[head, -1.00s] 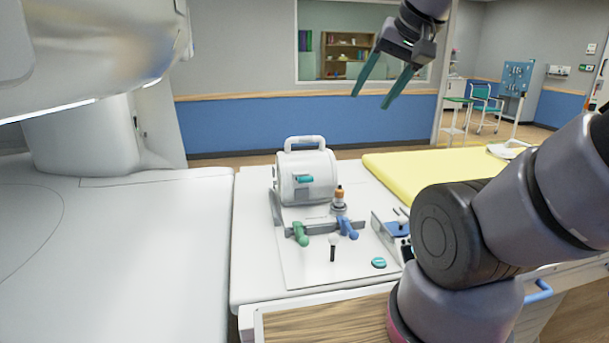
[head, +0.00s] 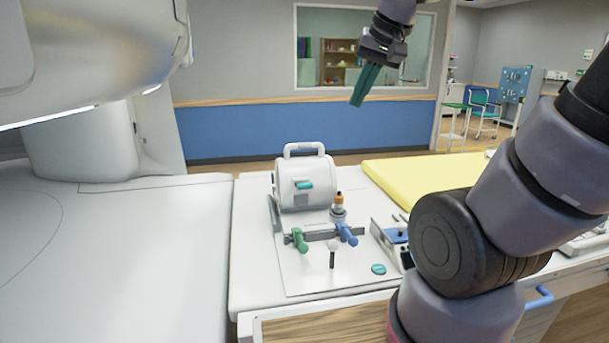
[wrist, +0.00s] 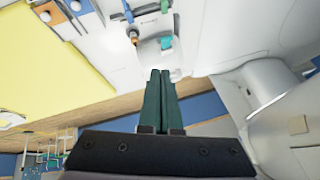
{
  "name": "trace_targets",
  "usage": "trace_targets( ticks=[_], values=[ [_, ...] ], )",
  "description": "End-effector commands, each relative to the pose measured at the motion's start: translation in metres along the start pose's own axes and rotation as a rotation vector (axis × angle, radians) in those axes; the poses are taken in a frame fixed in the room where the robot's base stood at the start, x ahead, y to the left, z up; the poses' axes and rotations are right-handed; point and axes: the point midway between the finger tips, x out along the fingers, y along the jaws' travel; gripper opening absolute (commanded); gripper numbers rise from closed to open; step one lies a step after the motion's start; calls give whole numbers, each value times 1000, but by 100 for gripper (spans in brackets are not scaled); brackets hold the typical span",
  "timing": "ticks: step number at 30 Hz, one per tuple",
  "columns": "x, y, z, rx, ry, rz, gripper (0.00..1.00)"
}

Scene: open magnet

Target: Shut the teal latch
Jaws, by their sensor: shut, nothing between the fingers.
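The teal latch (head: 304,185) is a small bar on the front of a white drum-shaped unit (head: 318,198) with a top handle, standing on the white table. In the wrist view a small teal part (wrist: 167,43) shows on the white unit, just beyond my fingertips in the picture. My gripper (head: 358,104) hangs high above and beyond the unit, apart from it. Its two dark green fingers are together and empty; they also show shut in the wrist view (wrist: 159,72). I cannot tell from the head view how far the latch is turned.
A green lever (head: 299,240) and a blue lever (head: 346,234) stand before the unit, with an orange-topped fitting (head: 338,205) beside it. A large white machine fills the left; a yellow pad (head: 420,178) lies right.

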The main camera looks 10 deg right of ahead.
Motion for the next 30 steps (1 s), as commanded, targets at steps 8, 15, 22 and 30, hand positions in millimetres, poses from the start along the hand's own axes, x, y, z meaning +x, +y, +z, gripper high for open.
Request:
trace_targets(
  ticks=[8,15,22,30],
  values=[
    [45,-18,-39,-69,-70,47,0],
    [92,-34,-66,-134,-122,90,0],
    [144,-50,-84,-204,-170,131,0],
    [202,-66,-95,-278,-212,175,0]
  ],
)
